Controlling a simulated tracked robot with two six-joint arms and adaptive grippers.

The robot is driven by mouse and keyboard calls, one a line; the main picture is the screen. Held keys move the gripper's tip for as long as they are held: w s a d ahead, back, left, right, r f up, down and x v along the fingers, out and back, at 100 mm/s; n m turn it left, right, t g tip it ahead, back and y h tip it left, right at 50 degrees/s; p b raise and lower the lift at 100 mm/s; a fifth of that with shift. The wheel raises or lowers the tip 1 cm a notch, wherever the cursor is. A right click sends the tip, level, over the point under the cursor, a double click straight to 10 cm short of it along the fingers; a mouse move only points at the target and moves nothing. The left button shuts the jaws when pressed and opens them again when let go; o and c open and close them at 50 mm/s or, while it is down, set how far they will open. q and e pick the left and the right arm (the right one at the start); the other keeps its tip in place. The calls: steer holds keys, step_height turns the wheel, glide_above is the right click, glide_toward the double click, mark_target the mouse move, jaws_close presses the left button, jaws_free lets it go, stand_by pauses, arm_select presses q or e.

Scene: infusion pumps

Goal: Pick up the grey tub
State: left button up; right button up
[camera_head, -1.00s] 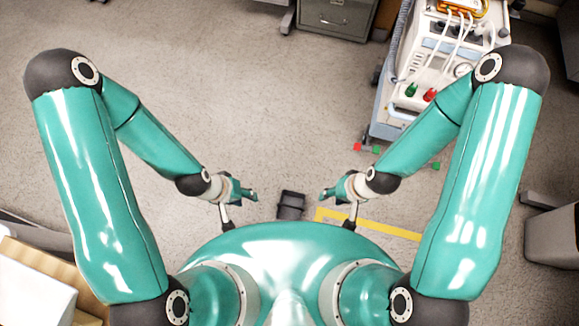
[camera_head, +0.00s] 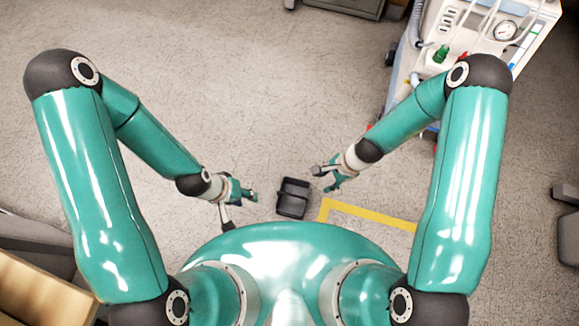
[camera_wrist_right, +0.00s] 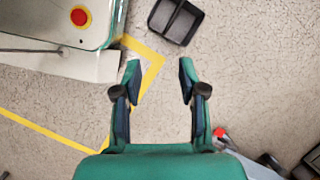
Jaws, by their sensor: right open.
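The grey tub (camera_head: 293,198) is a dark grey open box with a divider, on the floor just ahead of my body and between my two grippers in the head view. It also shows at the top of the right wrist view (camera_wrist_right: 175,20), beyond the fingertips. My right gripper (camera_head: 322,178) is to the right of the tub, apart from it. In the right wrist view its two fingers are spread with only floor between them (camera_wrist_right: 157,75). My left gripper (camera_head: 247,196) is to the left of the tub, apart from it; its fingers are too small to judge.
Yellow tape (camera_head: 368,214) marks the floor right of the tub. A white medical cart (camera_head: 470,40) with hoses and a gauge stands at the upper right, near my right arm. A cardboard box (camera_head: 40,290) is at the lower left. The floor ahead is clear.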

steer(key=shift+w+a+f+m+y+b, duration=0.15)
steer(key=shift+w+a+f+m+b, duration=0.35)
steer(key=shift+a+f+m+b, duration=2.1)
steer(key=shift+w+a+f+n+y+b, duration=0.2)
steer(key=shift+w+a+f+n+b, duration=0.45)
steer(key=shift+f+b, duration=4.25)
steer(key=shift+w+a+f+m+y+b, duration=0.25)
steer(key=shift+a+f+m+b, duration=1.4)
steer(key=shift+f, duration=4.55)
arm_select(q)
step_height(320, 180, down, 20)
steer(key=shift+f+p, duration=0.2)
steer(key=shift+p, duration=0.2)
arm_select(e)
steer(key=shift+w+a, duration=0.1)
steer(key=shift+a, duration=0.1)
jaws_close()
steer(key=shift+r, duration=0.1)
